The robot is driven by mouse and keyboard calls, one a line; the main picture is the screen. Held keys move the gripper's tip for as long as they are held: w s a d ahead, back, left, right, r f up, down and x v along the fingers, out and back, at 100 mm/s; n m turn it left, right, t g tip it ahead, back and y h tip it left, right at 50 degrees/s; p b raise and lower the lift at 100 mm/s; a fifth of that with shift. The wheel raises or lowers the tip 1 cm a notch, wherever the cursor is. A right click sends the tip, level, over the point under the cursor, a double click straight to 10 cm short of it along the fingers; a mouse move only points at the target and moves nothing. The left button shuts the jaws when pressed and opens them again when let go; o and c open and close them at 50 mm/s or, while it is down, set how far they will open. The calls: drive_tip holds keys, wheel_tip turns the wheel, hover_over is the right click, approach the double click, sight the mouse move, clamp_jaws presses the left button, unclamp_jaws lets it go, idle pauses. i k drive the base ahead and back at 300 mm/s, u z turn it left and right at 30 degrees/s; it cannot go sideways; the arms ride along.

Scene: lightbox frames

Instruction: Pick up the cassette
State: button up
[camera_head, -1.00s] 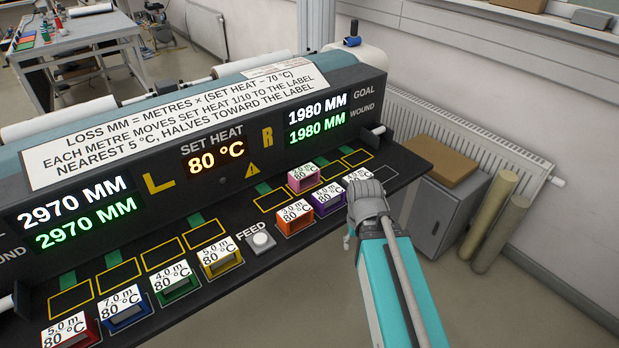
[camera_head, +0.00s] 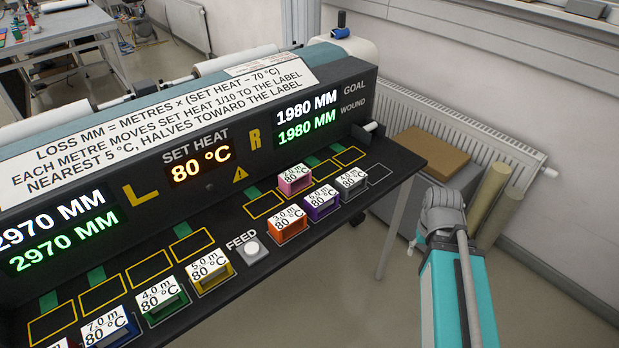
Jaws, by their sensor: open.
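Several small coloured cassettes with white labels stand on the black shelf of the machine. On the right side are a pink one (camera_head: 294,184), an orange one (camera_head: 288,225), a purple one (camera_head: 322,204) and a grey one (camera_head: 351,184). On the left side are a yellow one (camera_head: 211,272), a green one (camera_head: 163,303) and a blue one (camera_head: 112,334), with another cut off at the bottom left. My gripper (camera_head: 413,243) is open, right of the shelf's end and apart from all cassettes. Its fingers are mostly hidden behind my wrist.
Yellow-outlined slots (camera_head: 263,205) lie behind the front row; only the pink cassette sits in one. A FEED button (camera_head: 252,250) is between the groups. The display panel (camera_head: 200,160) rises behind, reading 80 °C. A cabinet with a cardboard box (camera_head: 431,152) and rolls (camera_head: 488,200) stand right.

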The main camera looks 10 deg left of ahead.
sight(293, 181)
drive_tip(key=z, duration=1.45)
drive_tip(key=i, duration=0.35)
drive_tip(key=u, duration=2.05)
